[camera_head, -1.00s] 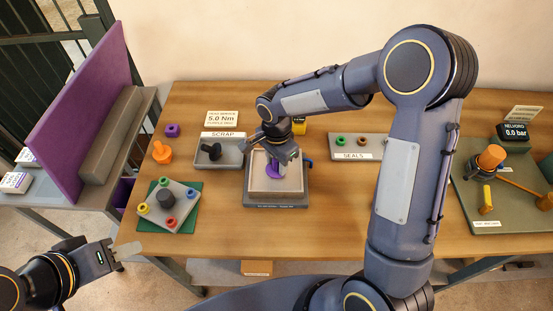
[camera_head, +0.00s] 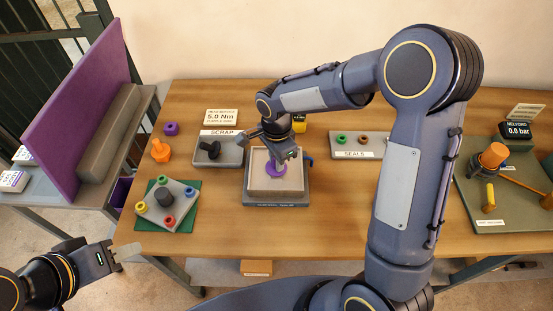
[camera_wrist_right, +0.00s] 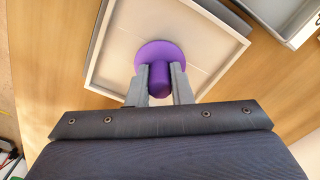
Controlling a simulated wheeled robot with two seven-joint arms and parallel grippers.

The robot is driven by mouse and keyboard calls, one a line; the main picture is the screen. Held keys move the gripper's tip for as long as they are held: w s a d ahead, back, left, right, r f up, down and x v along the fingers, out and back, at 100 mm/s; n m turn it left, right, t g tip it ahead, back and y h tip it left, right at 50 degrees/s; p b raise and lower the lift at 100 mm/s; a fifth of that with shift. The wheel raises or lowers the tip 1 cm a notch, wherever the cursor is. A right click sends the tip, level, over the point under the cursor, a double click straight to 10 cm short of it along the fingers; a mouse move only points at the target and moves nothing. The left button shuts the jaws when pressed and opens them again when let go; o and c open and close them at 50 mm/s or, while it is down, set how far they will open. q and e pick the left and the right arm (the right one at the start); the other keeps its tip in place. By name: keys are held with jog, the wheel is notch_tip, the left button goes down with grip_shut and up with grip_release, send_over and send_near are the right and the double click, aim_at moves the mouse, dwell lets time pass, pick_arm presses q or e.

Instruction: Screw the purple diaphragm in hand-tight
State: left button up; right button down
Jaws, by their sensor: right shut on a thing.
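The purple diaphragm (camera_head: 275,170) is a round disc with a stem, and it is over the pale square tray (camera_head: 290,183) in the middle of the table. My right gripper (camera_head: 281,158) is above the tray and shut on the stem. In the right wrist view the purple diaphragm (camera_wrist_right: 146,54) shows its disc beyond the fingertips, and its stem sits between the two fingers of my right gripper (camera_wrist_right: 160,85). I cannot tell whether the disc touches the tray. My left gripper (camera_head: 112,256) is off the table at lower left, with no object seen in it.
The SCRAP tray (camera_head: 230,158) with a black part stands left of the pale tray. The SEALS tray (camera_head: 347,156) is to the right. A grey block with coloured rings (camera_head: 181,215) lies at left. An orange part (camera_head: 160,151) stands behind it. A fixture board (camera_head: 470,200) is far right.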

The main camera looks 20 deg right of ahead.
jog(key=c, duration=1.2)
grip_release()
notch_tip(320, 180, up, 8)
jog(key=shift+f+b, duration=0.25)
jog(key=shift+b, duration=0.35)
jog(key=shift+s+d+r, duration=0.2)
jog(key=shift+d+r, duration=0.05)
jog(key=shift+r, duration=0.1)
jog(key=s+d+r+n+t+y, duration=0.2)
jog(key=s+n, duration=0.4)
jog(key=s, duration=0.5)
jog(key=s+d+r+n+t+y, duration=0.1)
jog(key=s+d+n+t, duration=0.2)
jog(key=s, duration=0.7)
jog(key=d+n, duration=0.2)
jog(key=n, duration=0.2)
jog(key=shift+s+r+t+y, duration=0.3)
jog(key=shift+s+r+y, duration=0.05)
jog(key=shift+y, duration=0.05)
